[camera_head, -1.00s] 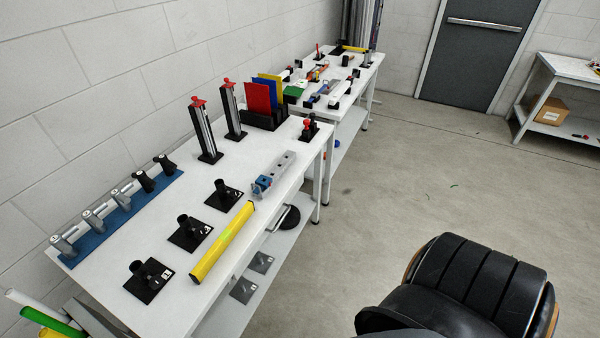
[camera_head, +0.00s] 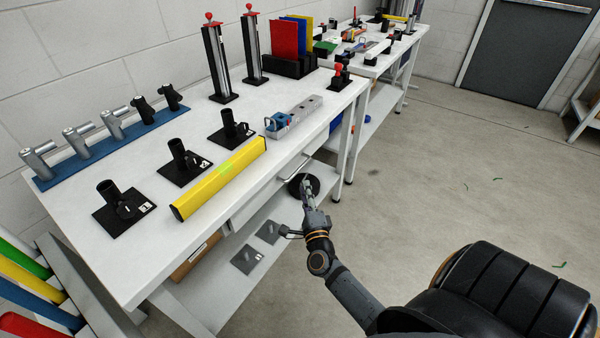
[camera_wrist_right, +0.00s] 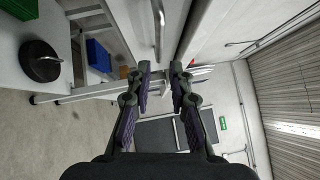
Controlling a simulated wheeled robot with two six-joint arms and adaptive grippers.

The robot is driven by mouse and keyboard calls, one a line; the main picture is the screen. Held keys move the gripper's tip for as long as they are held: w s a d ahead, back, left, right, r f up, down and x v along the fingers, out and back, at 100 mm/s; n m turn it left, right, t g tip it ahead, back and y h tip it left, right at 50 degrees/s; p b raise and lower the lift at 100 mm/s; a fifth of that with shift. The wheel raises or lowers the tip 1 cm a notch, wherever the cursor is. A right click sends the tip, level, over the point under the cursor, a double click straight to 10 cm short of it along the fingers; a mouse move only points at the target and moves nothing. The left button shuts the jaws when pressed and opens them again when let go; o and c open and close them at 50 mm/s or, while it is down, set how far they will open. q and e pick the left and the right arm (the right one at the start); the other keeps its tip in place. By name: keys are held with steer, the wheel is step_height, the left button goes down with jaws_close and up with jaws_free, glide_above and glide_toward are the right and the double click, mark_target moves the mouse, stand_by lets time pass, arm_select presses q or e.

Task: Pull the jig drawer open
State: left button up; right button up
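The jig drawer (camera_head: 262,199) is a pale front under the near edge of the white workbench, and it looks closed. Its metal bar handle (camera_head: 293,167) shows in the head view and again in the right wrist view (camera_wrist_right: 158,32). My right gripper (camera_head: 307,186) is just below and in front of the handle. In the right wrist view my right gripper (camera_wrist_right: 161,76) has its two fingers apart with nothing between them. The handle lies ahead of the fingertips, roughly in line with the gap, and does not look touched. My left gripper is not in view.
The white bench top (camera_head: 120,262) carries a yellow bar (camera_head: 220,178), several black stands and a grey rail block (camera_head: 295,116). A lower shelf (camera_head: 225,285) holds a black round weight (camera_head: 303,186) behind my gripper. Floor to the right is open.

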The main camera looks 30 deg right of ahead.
mark_target(300, 167)
steer(key=x, duration=0.9)
steer(key=shift+w, duration=0.2)
jaws_close()
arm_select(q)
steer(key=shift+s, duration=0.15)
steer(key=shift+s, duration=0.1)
